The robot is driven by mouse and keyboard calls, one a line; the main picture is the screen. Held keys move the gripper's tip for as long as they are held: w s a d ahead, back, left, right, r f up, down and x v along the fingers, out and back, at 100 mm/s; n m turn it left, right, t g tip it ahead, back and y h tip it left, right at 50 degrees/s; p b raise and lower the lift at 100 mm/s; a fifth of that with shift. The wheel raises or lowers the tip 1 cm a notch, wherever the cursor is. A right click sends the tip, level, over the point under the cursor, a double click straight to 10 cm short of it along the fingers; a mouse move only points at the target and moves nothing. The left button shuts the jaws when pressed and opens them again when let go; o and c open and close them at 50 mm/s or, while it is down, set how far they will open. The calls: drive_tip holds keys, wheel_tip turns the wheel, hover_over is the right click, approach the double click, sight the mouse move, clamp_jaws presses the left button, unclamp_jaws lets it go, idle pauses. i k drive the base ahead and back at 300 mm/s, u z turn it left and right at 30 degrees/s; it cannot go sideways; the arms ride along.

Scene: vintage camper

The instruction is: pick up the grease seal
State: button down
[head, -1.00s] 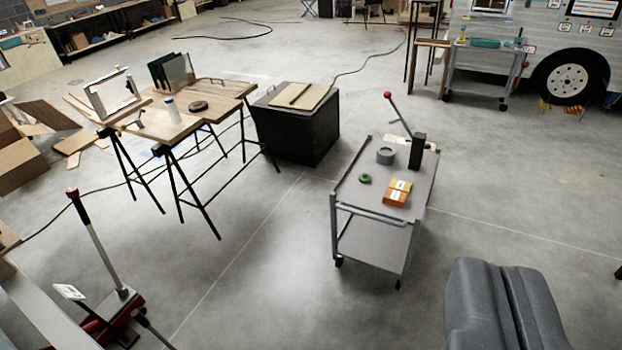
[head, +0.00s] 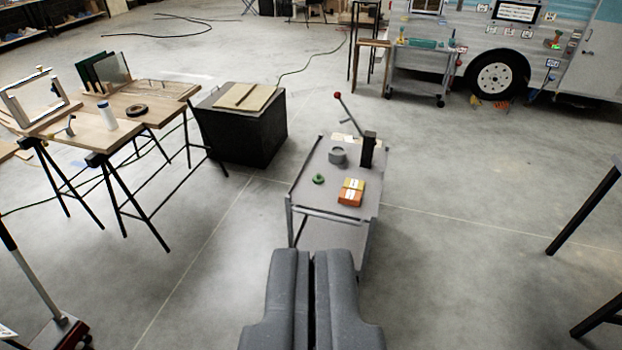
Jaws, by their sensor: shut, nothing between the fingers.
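A small green ring (head: 318,179), which looks like the grease seal, lies flat on the left part of the grey cart's top (head: 322,198). My gripper (head: 311,254) is at the bottom centre, its two grey fingers together and empty. In the picture it overlaps the cart's near end and hides part of its lower frame. The green ring shows just beyond the fingertips, apart from them and fully visible.
A trestle workbench (head: 170,90) and black box (head: 245,135) stand left. Black legs (head: 585,210) stand right. Floor between is open.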

sight(317, 179)
drive_tip(key=i, duration=0.9)
drive_tip(key=z, duration=0.1)
